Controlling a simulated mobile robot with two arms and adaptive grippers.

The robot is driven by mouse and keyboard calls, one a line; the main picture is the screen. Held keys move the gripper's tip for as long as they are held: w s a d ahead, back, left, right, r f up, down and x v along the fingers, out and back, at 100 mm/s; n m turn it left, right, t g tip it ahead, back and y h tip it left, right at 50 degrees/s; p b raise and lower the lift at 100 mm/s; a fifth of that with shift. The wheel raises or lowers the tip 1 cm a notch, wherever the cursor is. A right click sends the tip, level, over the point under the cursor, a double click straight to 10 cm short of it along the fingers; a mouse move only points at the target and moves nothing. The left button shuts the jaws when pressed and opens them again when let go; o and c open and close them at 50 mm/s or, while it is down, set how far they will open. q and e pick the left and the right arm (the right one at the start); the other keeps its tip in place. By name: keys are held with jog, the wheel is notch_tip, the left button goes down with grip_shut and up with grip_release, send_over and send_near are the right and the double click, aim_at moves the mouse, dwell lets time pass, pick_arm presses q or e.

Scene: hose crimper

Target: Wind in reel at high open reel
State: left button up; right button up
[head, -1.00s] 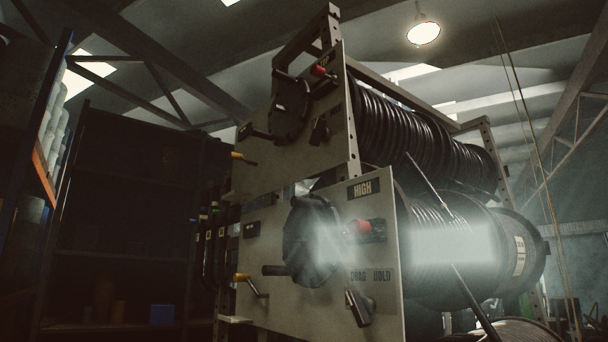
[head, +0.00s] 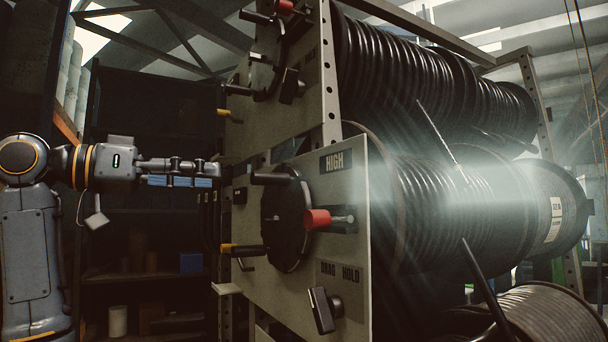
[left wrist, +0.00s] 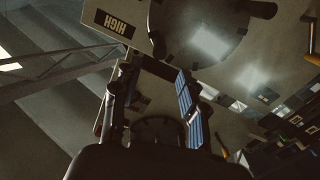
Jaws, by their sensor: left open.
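The high reel (head: 425,230) is a drum wound with black hose, behind a grey panel (head: 345,250) labelled HIGH. The panel carries a black disc (head: 285,225) with dark crank handles, a red knob (head: 318,219) and a black lever (head: 323,310) under the words DRAG and HOLD. My left gripper (head: 212,173) is left of the disc and a little above its middle, apart from it and empty. In the left wrist view its fingers (left wrist: 152,88) are spread, with the HIGH label (left wrist: 114,24) and disc (left wrist: 200,28) beyond. My right gripper is not in view.
A similar upper reel (head: 425,85) with its own panel (head: 275,75) sits above. Another hose drum (head: 550,315) shows at the lower right. Dark shelves (head: 150,210) stand behind my left arm. A yellow-ended handle (head: 240,250) sticks out left of the disc.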

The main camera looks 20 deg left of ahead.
aim_at(252, 177)
pick_arm(q)
jog(key=p+x, duration=0.1)
jog(key=x, duration=0.2)
jog(key=p+x, duration=0.2)
jog(key=x, duration=0.1)
jog(key=p+x, duration=0.1)
jog(key=x, duration=0.3)
jog(key=shift+r+p, duration=0.3)
jog(key=shift+r, duration=0.05)
jog(key=shift+w+d+p, duration=0.3)
jog(key=shift+w+d, duration=0.05)
jog(key=shift+w+d+f, duration=0.15)
jog(key=shift+w+d, duration=0.1)
jog(key=shift+w, duration=0.1)
jog(key=shift+s, duration=0.1)
grip_shut()
